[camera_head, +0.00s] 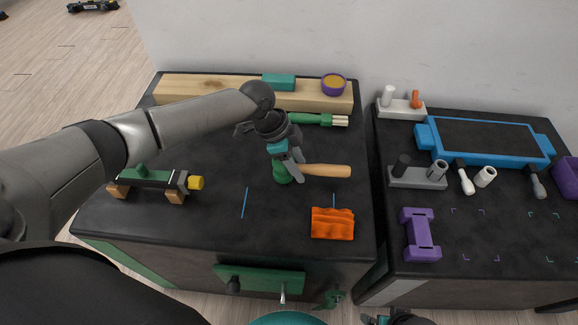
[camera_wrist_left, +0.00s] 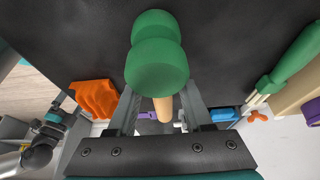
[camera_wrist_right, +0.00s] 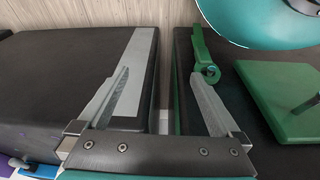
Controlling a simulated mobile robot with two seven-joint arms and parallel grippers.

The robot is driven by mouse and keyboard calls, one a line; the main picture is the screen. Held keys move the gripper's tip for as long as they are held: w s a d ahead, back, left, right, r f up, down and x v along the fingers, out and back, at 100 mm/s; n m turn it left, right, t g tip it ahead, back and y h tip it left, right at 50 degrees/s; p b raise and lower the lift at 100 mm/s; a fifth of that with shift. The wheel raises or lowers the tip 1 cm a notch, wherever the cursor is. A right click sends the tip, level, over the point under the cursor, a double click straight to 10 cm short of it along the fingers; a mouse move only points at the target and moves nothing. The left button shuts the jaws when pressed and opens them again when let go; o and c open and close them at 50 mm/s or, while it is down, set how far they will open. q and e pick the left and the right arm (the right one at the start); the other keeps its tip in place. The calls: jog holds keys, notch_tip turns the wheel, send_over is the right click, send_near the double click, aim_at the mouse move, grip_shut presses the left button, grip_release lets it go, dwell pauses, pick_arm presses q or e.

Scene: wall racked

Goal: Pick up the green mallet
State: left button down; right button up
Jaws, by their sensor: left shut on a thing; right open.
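The green mallet has a green head (camera_head: 282,173) and a pale wooden handle (camera_head: 327,171) that points right in the head view. It is over the middle of the left black tabletop; I cannot tell whether it touches the top. My left gripper (camera_head: 287,163) comes down from above and is shut on the mallet. In the left wrist view, the green head (camera_wrist_left: 156,60) hides much of the handle and the grip between the fingers. My right gripper (camera_wrist_right: 162,85) is open and empty, low in front of the benches.
An orange block (camera_head: 332,223) lies front right of the mallet. A green brush (camera_head: 315,119) and wooden beam (camera_head: 190,88) lie behind. A small green clamp-like stand (camera_head: 150,178) is at left. The right bench holds a blue tray (camera_head: 480,141) and purple piece (camera_head: 420,235).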

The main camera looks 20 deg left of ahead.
pick_arm(q)
jog(key=shift+r, duration=0.15)
dwell(0.3)
jog(key=shift+r, duration=0.35)
notch_tip(320, 180, up, 9)
jog(key=p, duration=0.5)
notch_tip(320, 180, up, 10)
jog(key=p, duration=0.3)
send_over(298, 165)
jog(key=shift+r, duration=0.1)
pick_arm(e)
jog(key=s+d+f, duration=0.7)
jog(key=s+f, duration=0.1)
jog(key=s, duration=0.3)
jog(key=shift+d+f+h, duration=0.35)
jog(key=shift+h, duration=0.05)
pick_arm(q)
jog(key=c, duration=1.1)
grip_release()
grip_shut()
